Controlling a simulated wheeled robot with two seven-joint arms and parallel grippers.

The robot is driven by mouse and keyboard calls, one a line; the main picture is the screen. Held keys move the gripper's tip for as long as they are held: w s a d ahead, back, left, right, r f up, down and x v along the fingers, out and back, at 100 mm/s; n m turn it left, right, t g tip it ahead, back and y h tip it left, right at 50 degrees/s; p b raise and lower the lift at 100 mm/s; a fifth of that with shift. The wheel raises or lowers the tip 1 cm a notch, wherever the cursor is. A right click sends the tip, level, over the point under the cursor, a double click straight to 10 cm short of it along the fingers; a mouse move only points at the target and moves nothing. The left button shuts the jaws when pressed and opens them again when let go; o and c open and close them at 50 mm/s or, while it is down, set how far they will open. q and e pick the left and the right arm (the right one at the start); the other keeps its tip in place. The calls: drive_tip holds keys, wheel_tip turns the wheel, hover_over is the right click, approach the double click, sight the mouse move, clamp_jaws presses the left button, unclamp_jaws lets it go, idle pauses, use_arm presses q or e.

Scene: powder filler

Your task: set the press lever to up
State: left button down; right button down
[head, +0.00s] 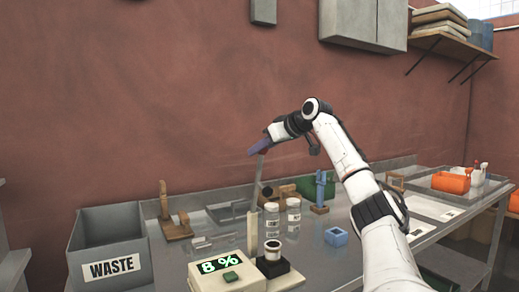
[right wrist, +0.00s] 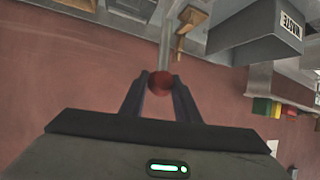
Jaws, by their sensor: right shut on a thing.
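The press lever (head: 258,177) is a thin grey bar that rises nearly upright from the pale post (head: 253,232) of the powder filler. Its red knob (right wrist: 160,83) sits between the dark fingers of my right gripper (right wrist: 160,77) in the right wrist view, and the bar runs away from it. In the head view my right gripper (head: 260,147) is shut on the knob at the lever's top end, high above the table. The filler's display (head: 220,264) reads 8 %. My left gripper is not in view.
A grey WASTE bin (head: 110,247) stands at the left. A small container (head: 272,250) sits on a black base beside the post. Orange bins (head: 450,182) stand far right.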

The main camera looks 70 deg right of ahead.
drive_tip(key=c, duration=1.8)
unclamp_jaws()
drive_tip(key=shift+f, duration=0.3)
drive_tip(key=o, duration=0.4)
drive_tip(key=shift+d, duration=0.2)
drive_tip(key=shift+o, duration=0.2)
drive_tip(key=shift+s+a+r, duration=0.1)
drive_tip(key=shift+a+r, duration=0.05)
drive_tip(key=shift+s+a+r+b, duration=0.1)
drive_tip(key=shift+s+b, duration=0.1)
drive_tip(key=shift+b, duration=0.15)
drive_tip(key=b+v, duration=0.3)
drive_tip(key=v, duration=0.6)
drive_tip(key=shift+s, duration=0.3)
